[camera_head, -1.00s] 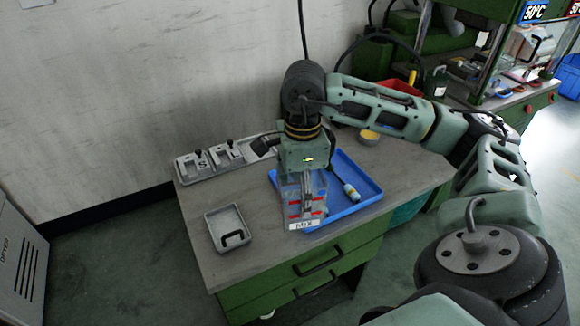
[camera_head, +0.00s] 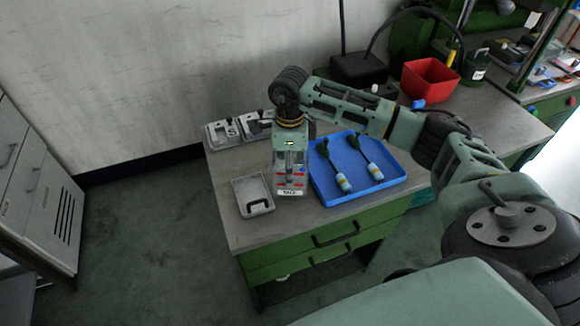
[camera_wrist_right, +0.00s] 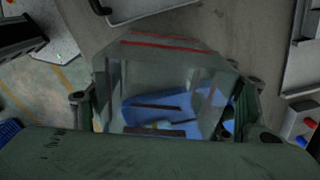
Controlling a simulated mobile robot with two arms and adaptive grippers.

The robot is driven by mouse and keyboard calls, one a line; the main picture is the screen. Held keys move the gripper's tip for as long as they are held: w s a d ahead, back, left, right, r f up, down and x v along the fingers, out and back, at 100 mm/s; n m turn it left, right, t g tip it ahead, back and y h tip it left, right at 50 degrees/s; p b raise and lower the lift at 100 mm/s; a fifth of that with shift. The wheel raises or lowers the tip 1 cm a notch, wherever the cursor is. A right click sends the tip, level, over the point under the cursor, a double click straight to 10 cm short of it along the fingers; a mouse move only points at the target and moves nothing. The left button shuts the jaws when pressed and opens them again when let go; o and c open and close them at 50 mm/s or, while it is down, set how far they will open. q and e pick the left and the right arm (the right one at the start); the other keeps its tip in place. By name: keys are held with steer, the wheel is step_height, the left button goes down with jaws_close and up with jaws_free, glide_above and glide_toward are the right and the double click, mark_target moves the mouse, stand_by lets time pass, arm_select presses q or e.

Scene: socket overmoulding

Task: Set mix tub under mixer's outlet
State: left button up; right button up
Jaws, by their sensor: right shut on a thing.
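The mix tub (camera_head: 290,188) is a clear container with red lines and a white label on its front. My right gripper (camera_head: 290,157) is shut on it from above, and the tub hangs upright. In the head view it appears between the grey tray and the blue tray; I cannot tell its exact height above the table. In the right wrist view the clear tub (camera_wrist_right: 165,65) fills the middle, and blue shows through it. I cannot make out the mixer's outlet in these frames. My left gripper is not in view.
A blue tray (camera_head: 385,181) with two dark-handled tools is right of the tub. A small grey tray (camera_head: 240,202) is left of it. Grey fixtures (camera_head: 225,132) stand at the table's back left. A red bin (camera_head: 430,80) and a dark box (camera_head: 357,68) stand farther back.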

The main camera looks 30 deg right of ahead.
steer(key=shift+f, duration=1)
steer(key=shift+f, duration=0.15)
steer(key=o, duration=1.2)
